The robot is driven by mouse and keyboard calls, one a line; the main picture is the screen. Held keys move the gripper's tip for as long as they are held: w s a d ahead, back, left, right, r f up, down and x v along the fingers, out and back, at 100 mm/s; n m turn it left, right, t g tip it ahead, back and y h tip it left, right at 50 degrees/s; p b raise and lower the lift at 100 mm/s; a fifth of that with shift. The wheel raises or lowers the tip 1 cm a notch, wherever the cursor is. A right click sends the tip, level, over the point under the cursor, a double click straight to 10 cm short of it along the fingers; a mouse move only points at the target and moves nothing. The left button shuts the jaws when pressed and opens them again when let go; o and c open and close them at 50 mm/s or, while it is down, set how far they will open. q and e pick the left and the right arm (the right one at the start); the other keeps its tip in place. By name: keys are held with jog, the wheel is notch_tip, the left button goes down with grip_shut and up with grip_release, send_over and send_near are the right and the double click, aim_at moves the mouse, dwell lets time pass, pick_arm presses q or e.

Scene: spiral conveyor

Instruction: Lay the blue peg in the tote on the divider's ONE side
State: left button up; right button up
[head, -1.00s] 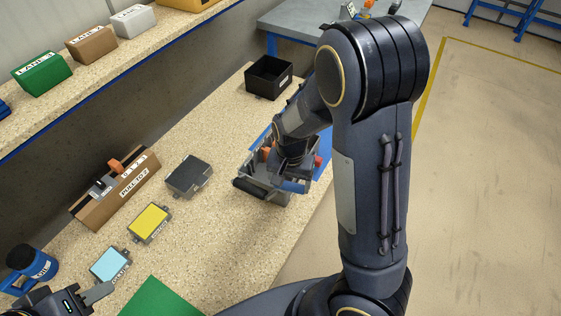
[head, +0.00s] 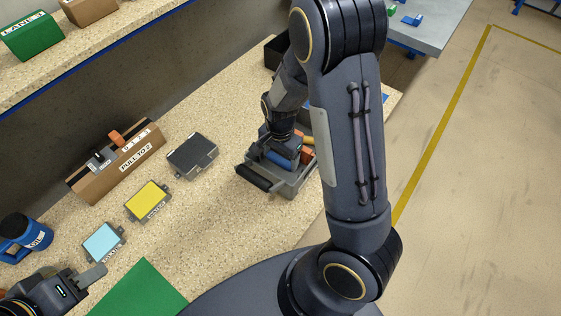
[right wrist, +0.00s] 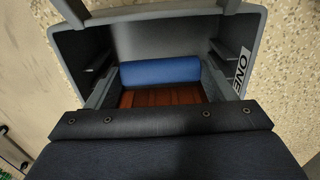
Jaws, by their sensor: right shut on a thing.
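The grey tote (head: 291,190) stands near the right edge of the speckled table. My right gripper (head: 284,155) is over it, pointing down. The blue peg (right wrist: 160,72) lies crosswise between its two fingers in the right wrist view, and the gripper is shut on it. The peg also shows as a blue strip (head: 281,161) at the tote in the head view. The ONE label (right wrist: 241,70) is on the tote's right wall in the right wrist view. I cannot tell whether the peg touches the floor or divider. My left gripper (head: 90,277) is at lower left, partly cut off.
A reddish-brown surface (right wrist: 160,97) shows below the peg. An orange thing (head: 307,156) is at the tote's right. Clear table lies between.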

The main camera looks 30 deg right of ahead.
aim_at(280, 158)
notch_tip(280, 158, down, 4)
jog(key=shift+f, duration=0.1)
jog(key=shift+b, duration=0.3)
jog(key=o, duration=0.7)
